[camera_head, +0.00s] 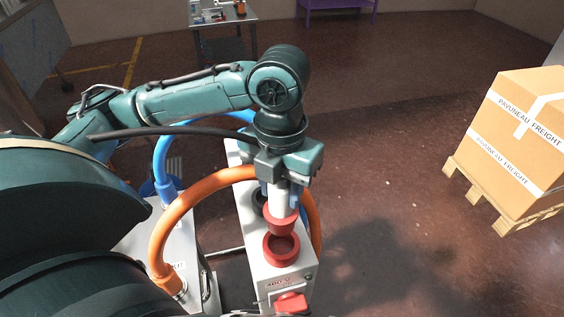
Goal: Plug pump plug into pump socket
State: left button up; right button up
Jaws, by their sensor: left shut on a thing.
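My left gripper (281,187) comes in from the upper left and points down. It is shut on the pump plug (283,221), a white body with a red lower end. An orange hose (188,207) curves beside the plug. The plug is just above and slightly behind the red-rimmed pump socket (281,249), whose dark opening shows. The socket is on top of a white pump box (262,268). I cannot tell whether plug and socket touch. My right gripper is not in view.
A red knob (291,302) is on the box's front. A blue hose (161,165) and a metal cabinet (172,238) stand left of it. A carton (521,128) on a pallet (490,203) is at right. A metal table (222,15) is at the back. The floor between is clear.

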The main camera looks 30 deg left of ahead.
aim_at(281, 221)
pick_arm(q)
jog(key=shift+w+a, duration=0.1)
jog(key=shift+w, duration=0.1)
jog(key=shift+s, duration=0.2)
jog(key=shift+r+p, duration=0.15)
jog(key=shift+p, duration=0.2)
jog(key=shift+f+b, duration=0.65)
jog(key=shift+f, duration=0.35)
jog(key=shift+f+b, duration=0.45)
jog(key=shift+f, duration=0.55)
jog(key=shift+f+b, duration=1)
jog(key=shift+f, duration=1.25)
jog(key=shift+f+b, duration=0.3)
jog(key=shift+f, duration=0.35)
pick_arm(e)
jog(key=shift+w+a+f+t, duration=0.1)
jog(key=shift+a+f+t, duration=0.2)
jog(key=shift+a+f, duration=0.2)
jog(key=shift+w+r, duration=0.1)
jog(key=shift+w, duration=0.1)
pick_arm(q)
jog(key=shift+f, duration=0.25)
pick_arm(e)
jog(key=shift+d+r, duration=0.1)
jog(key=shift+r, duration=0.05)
